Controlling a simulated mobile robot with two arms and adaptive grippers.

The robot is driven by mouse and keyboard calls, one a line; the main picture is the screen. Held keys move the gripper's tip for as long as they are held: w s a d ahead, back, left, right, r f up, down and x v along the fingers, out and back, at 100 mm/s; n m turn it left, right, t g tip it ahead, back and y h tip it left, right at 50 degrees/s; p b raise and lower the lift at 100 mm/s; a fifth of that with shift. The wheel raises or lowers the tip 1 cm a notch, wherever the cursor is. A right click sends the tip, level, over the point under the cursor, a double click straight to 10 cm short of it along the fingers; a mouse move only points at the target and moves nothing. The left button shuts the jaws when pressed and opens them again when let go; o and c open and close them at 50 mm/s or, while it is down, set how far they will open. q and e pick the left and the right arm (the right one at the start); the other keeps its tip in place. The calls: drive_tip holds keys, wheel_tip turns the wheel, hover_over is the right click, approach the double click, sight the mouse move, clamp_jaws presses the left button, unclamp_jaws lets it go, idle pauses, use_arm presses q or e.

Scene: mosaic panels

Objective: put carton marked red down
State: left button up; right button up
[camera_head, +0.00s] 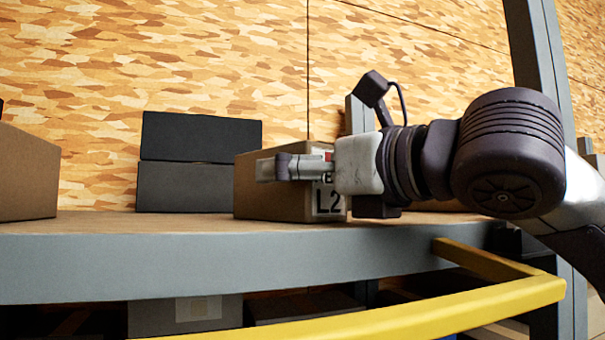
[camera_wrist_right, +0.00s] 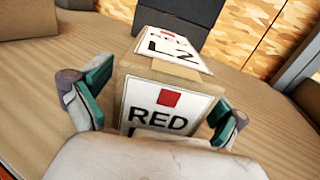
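The carton marked red (camera_head: 270,206) is a brown box standing upright on the shelf board. In the right wrist view its white labels face me, with a red square and the words RED and L2 on the carton (camera_wrist_right: 165,103). My right gripper (camera_head: 285,167) reaches in from the right, level with the carton. The carton's underside appears to rest on the board. My left gripper is not in view.
Two stacked dark boxes (camera_head: 195,160) stand behind and left of the carton. Another brown carton (camera_head: 27,172) stands at the far left. A grey shelf edge (camera_head: 150,265) and a yellow bar (camera_head: 440,312) run in front. Bare board lies between the cartons.

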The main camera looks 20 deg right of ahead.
idle(0.3)
drive_tip(key=shift+s+d+b, duration=0.2)
drive_tip(key=shift+s+b, duration=0.1)
drive_tip(key=shift+s, duration=0.05)
drive_tip(key=b+v, duration=0.3)
drive_tip(key=v, duration=0.8)
drive_tip(key=shift+b, duration=0.35)
drive_tip(key=shift+s, duration=0.1)
